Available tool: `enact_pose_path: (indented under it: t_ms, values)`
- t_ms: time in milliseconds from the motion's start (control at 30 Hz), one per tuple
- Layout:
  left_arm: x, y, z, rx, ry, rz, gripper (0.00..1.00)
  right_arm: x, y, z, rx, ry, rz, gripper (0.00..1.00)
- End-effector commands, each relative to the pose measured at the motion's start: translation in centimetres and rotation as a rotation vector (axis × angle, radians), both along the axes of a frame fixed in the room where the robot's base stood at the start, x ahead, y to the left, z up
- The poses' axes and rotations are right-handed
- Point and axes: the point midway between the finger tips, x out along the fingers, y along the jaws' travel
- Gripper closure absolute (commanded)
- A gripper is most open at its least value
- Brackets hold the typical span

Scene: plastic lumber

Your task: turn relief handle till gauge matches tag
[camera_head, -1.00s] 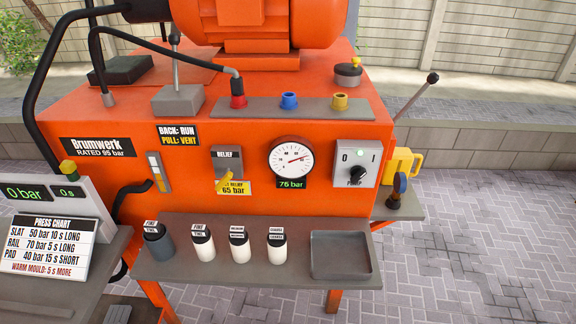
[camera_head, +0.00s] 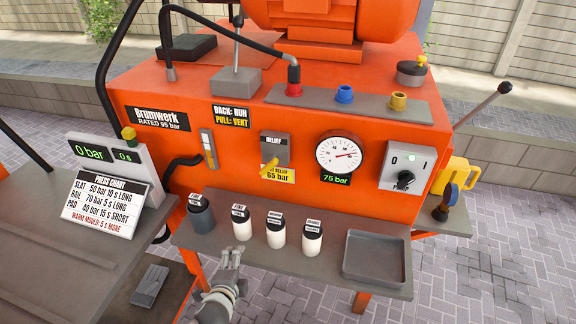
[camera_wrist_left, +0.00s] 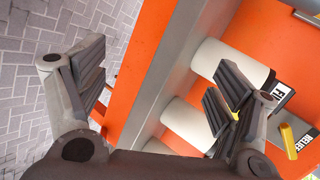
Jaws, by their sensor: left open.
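The yellow relief handle (camera_head: 269,168) sits on a grey plate marked RELIEF on the orange machine's front. It also shows at the right of the left wrist view (camera_wrist_left: 288,141). Below it is a yellow tag (camera_head: 280,177) reading 65 bar, partly covered by the handle. The round gauge (camera_head: 338,153) to its right has a red needle and a green readout (camera_head: 336,180) of 75 bar. My left gripper (camera_head: 232,258) is open and empty, in front of the shelf, lower than the handle and apart from it. Its spread fingers show in the wrist view (camera_wrist_left: 160,85). My right gripper is not in view.
A grey shelf (camera_head: 318,263) juts out below the panel, bearing several labelled bottles, such as a white one (camera_head: 241,224), and an empty tray (camera_head: 375,257). A switch box (camera_head: 406,166) is right of the gauge. A press chart (camera_head: 105,203) stands at left.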

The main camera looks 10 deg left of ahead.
Motion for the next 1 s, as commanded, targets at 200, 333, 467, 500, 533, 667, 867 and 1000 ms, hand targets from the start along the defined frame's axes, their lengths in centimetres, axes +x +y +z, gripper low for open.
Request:
enact_pose_path:
  t_ms: [200, 333, 467, 500, 533, 667, 867, 1000]
  values:
    - [6.9, -2.1, 15.5, 0.552, -0.358, -0.292, 0.14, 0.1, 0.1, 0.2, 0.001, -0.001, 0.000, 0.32]
    - [7.9, -3.2, 20.2, 0.748, -0.463, -0.356, 0.14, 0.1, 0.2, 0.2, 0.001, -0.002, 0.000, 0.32]
    - [8.3, -3.5, 21.8, 0.821, -0.498, -0.373, 0.14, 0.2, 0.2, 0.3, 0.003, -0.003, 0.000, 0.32]
    - [8.6, -3.6, 21.9, 0.825, -0.499, -0.374, 0.14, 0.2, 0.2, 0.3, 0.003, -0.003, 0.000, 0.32]
    - [8.8, -3.6, 21.9, 0.826, -0.499, -0.375, 0.14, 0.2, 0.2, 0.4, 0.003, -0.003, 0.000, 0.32]
    - [10.3, -3.6, 22.0, 0.823, -0.499, -0.373, 0.14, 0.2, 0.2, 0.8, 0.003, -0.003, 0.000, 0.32]
    - [13.4, -3.7, 22.0, 0.820, -0.498, -0.372, 0.14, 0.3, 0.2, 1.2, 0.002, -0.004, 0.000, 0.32]
    - [15.5, -3.8, 21.9, 0.819, -0.498, -0.372, 0.14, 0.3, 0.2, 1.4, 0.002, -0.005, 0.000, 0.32]
